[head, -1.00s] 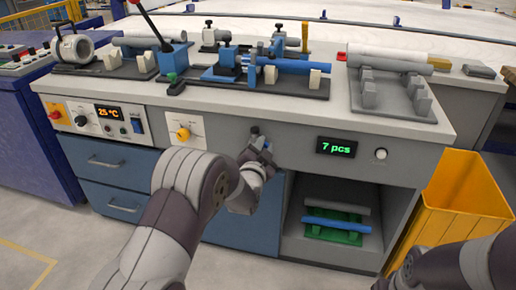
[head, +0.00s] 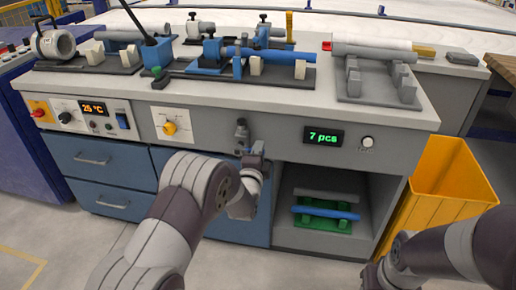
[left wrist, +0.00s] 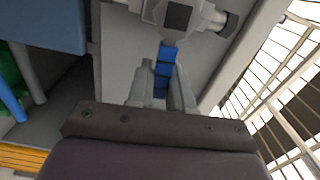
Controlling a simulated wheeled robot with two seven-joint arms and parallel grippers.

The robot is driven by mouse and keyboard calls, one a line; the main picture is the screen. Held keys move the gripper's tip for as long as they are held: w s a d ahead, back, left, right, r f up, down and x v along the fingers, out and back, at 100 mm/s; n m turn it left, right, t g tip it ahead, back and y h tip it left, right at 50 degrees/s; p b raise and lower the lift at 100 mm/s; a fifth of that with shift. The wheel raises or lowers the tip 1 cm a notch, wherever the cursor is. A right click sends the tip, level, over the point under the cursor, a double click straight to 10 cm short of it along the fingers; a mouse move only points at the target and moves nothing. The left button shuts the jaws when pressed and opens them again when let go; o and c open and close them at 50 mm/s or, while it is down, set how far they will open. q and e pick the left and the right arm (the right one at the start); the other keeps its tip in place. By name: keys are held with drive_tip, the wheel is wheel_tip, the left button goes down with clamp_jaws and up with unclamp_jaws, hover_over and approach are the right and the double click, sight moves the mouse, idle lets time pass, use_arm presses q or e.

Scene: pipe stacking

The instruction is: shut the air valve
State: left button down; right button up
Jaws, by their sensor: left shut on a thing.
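The air valve (head: 241,132) is a small grey fitting on the bench's front panel, between the yellow knob and the counter display. The left wrist view shows its grey body (left wrist: 180,15) with a blue lever (left wrist: 164,66) sticking out toward my gripper. My left gripper (head: 252,157) is just below and right of the valve body in the head view. In the left wrist view its two grey fingers (left wrist: 161,84) are shut on the blue lever, one on each side. My right arm shows at the lower right of the head view, but its fingers are out of frame.
An open shelf (head: 320,240) with pipes on a green rack is to the right below the valve. A yellow bin (head: 445,190) stands right of the bench. Blue drawers (head: 105,170) are at the left. Fixtures and pipes fill the bench top.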

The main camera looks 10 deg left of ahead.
use_arm(q)
drive_tip(key=shift+f+m, duration=0.35)
drive_tip(key=shift+m, duration=0.15)
drive_tip(key=c, duration=1.1)
unclamp_jaws()
drive_tip(key=shift+s, duration=0.2)
drive_tip(key=s+p, duration=0.3)
drive_tip(key=s, duration=0.9)
drive_tip(key=shift+s+a+p, duration=0.2)
drive_tip(key=shift+p, duration=0.15)
